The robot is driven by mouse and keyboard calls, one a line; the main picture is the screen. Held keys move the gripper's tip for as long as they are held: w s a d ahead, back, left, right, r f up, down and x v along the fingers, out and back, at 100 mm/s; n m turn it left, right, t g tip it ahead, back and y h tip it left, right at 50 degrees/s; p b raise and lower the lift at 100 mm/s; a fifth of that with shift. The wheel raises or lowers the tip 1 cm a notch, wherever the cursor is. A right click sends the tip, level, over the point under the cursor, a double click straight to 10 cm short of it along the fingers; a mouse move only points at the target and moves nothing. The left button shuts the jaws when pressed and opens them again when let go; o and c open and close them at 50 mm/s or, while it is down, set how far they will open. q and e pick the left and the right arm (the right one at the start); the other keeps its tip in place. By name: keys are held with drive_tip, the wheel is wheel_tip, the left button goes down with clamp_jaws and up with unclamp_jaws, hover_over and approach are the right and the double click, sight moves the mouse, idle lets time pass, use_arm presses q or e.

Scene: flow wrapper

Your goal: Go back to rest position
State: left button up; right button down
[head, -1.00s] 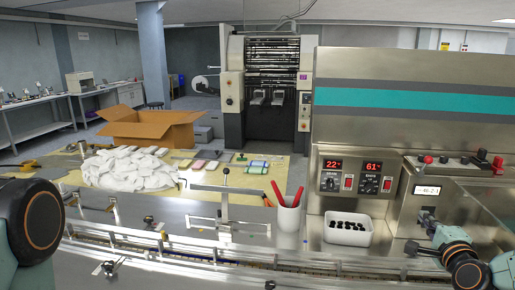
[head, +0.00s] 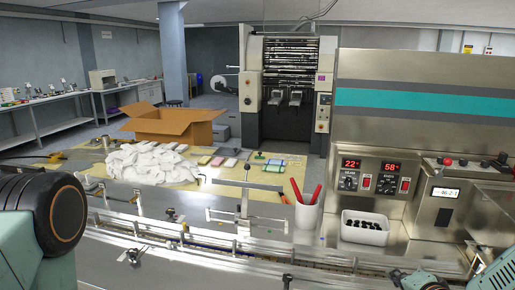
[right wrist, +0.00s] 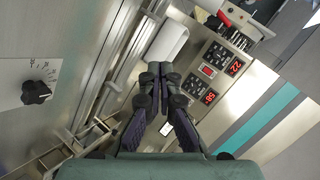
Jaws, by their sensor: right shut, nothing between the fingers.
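My right gripper (head: 474,258) is at the lower right of the head view, only partly in the frame, in front of the wrapper's steel side. In the right wrist view its dark fingers (right wrist: 160,72) meet at the tips, shut and empty. My left arm shows at the left edge of the head view as a teal link with a dark round joint; its gripper is out of frame.
The conveyor bed (head: 190,262) runs along the front. A cup with red-handled tools (head: 306,214) and a white bin of dark pieces (head: 363,231) stand beside the control panel (head: 372,175). A white pile (head: 150,164) and open carton (head: 172,126) stand behind.

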drive_tip(key=s+a+f+n+g, duration=0.1)
drive_tip(key=s+a+f+n, duration=0.1)
drive_tip(key=s+a+f, duration=0.1)
drive_tip(key=s+a+f+n+g+y, duration=0.1)
drive_tip(key=s+a+f+n+g, duration=0.1)
drive_tip(key=s+a+f, duration=0.1)
drive_tip(key=shift+s+a+f, duration=0.2)
drive_tip(key=shift+s+f, duration=0.25)
drive_tip(key=shift+s, duration=0.1)
drive_tip(key=s+a+f+n+g, duration=0.2)
drive_tip(key=s+f+n+g, duration=0.1)
drive_tip(key=s, duration=0.6)
drive_tip(key=s+a+f+n+g, duration=0.3)
drive_tip(key=s, duration=0.6)
drive_tip(key=s+a+f+n+g, duration=0.2)
drive_tip(key=s+f+n+g, duration=0.1)
drive_tip(key=s, duration=0.6)
wheel_tip(320, 180, down, 17)
drive_tip(key=b, duration=1.7)
drive_tip(key=shift+w+a+r, duration=0.2)
drive_tip(key=shift+w+a, duration=0.05)
drive_tip(key=shift+w, duration=0.1)
